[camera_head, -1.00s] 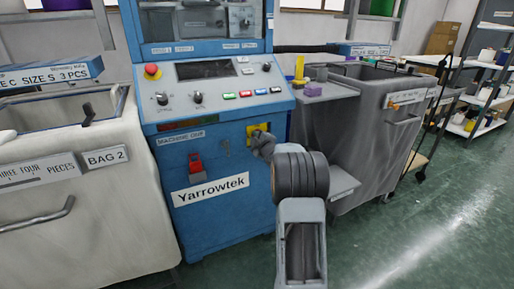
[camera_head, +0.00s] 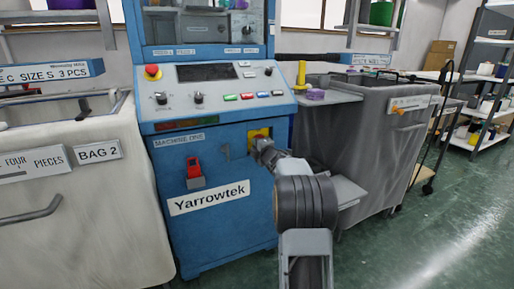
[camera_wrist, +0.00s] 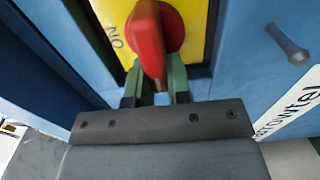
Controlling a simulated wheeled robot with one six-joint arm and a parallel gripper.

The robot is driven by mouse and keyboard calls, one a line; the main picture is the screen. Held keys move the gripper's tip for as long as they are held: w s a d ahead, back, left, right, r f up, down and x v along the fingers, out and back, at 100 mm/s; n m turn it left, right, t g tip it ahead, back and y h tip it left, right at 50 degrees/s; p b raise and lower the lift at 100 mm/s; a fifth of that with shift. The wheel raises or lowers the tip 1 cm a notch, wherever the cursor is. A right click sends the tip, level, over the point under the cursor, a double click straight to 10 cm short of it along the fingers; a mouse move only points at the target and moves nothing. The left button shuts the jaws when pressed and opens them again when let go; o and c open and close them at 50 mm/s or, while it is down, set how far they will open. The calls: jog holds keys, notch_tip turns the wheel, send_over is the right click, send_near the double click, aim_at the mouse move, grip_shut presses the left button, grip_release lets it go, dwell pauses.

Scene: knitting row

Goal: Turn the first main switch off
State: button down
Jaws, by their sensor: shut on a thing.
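The main switch is a red rotary handle (camera_wrist: 150,45) on a yellow plate (camera_wrist: 197,30) in the wrist view. Lettering that looks like "ON", upside down, is on the plate left of the handle. In the head view my gripper (camera_head: 265,150) covers most of the switch.
A red device (camera_head: 194,170) and a "Yarrowtek" plate (camera_head: 209,197) are left of the switch. A control panel (camera_head: 215,92) with buttons and a red stop knob (camera_head: 153,71) is above. A pale bin (camera_head: 85,205) is left, a grey bin (camera_head: 375,130) right.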

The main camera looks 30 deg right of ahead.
jog(key=c, duration=1.1)
grip_release()
jog(key=shift+o, duration=0.2)
jog(key=s+a+p, duration=0.2)
jog(key=s, duration=1.1)
jog(key=shift+s, duration=0.35)
jog(key=s+a+r+m+g+h+p, duration=0.1)
jog(key=s+a+r+m+g+p, duration=0.15)
jog(key=a+r+m+p, duration=0.45)
jog(key=s+a+r+m+g+h+p, duration=0.1)
jog(key=a+r+m+g+p, duration=0.15)
jog(key=r+p, duration=0.85)
jog(key=s+a+r+m+g+y+p, duration=0.2)
jog(key=s+a+r+m+g+p, duration=0.1)
jog(key=s+a+p, duration=0.5)
jog(key=s+a+r+m+g+y+p, duration=0.2)
jog(key=s+a+r+m+g+p, duration=0.2)
jog(key=s+a+p, duration=0.5)
notch_tip(320, 180, up, 3)
jog(key=g+p, duration=0.2)
jog(key=shift+s+a+y+p, duration=0.2)
jog(key=shift+s+y+p, duration=0.1)
jog(key=shift+s+p, duration=0.05)
